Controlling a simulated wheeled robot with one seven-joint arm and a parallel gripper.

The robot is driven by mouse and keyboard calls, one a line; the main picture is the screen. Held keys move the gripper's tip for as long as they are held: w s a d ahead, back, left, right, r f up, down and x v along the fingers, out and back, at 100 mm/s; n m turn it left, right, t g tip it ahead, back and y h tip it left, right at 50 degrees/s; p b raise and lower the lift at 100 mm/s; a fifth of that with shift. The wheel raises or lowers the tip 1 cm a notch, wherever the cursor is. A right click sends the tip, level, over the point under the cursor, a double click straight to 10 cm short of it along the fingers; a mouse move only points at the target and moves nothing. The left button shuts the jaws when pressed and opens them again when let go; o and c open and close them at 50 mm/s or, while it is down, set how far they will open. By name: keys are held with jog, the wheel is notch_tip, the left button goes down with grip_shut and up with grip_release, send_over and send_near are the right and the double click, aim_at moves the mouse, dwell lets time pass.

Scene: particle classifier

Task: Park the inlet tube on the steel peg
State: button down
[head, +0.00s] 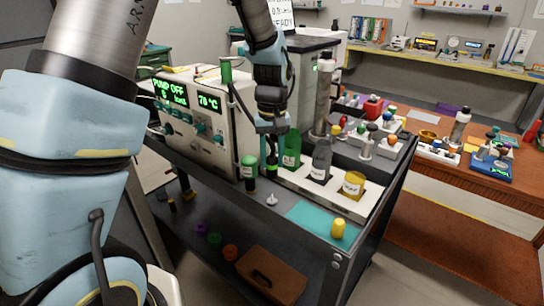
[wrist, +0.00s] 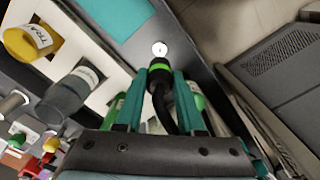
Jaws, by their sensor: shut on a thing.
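The inlet tube is a dark hose ending in a black fitting with a green band (wrist: 159,66); the banded end also shows in the head view (head: 271,161). My gripper (wrist: 160,80) has its teal fingers closed around this end, with the fitting sticking out past the fingertips. In the head view my gripper (head: 270,150) is over the cart top, in front of the green bottle. The steel peg (head: 271,199) stands on a small round base on the dark cart top, bare. In the wrist view the peg (wrist: 159,48) is just beyond the fitting, apart from it.
A white rack holds a green bottle (head: 291,150), a grey bottle (head: 321,160) and a yellow bottle (head: 352,184). A green-capped vial (head: 248,167) stands left of my gripper, by the pump box (head: 205,125).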

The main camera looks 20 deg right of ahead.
aim_at(272, 175)
jog(key=shift+f+b, duration=1.55)
jog(key=shift+f, duration=1.2)
jog(key=shift+f+b, duration=0.55)
jog(key=shift+f, duration=1.2)
jog(key=shift+c, duration=2.2)
grip_release()
jog(key=shift+r, duration=0.1)
notch_tip(272, 175, up, 11)
jog(key=shift+f+b, duration=0.2)
jog(key=shift+b, duration=0.65)
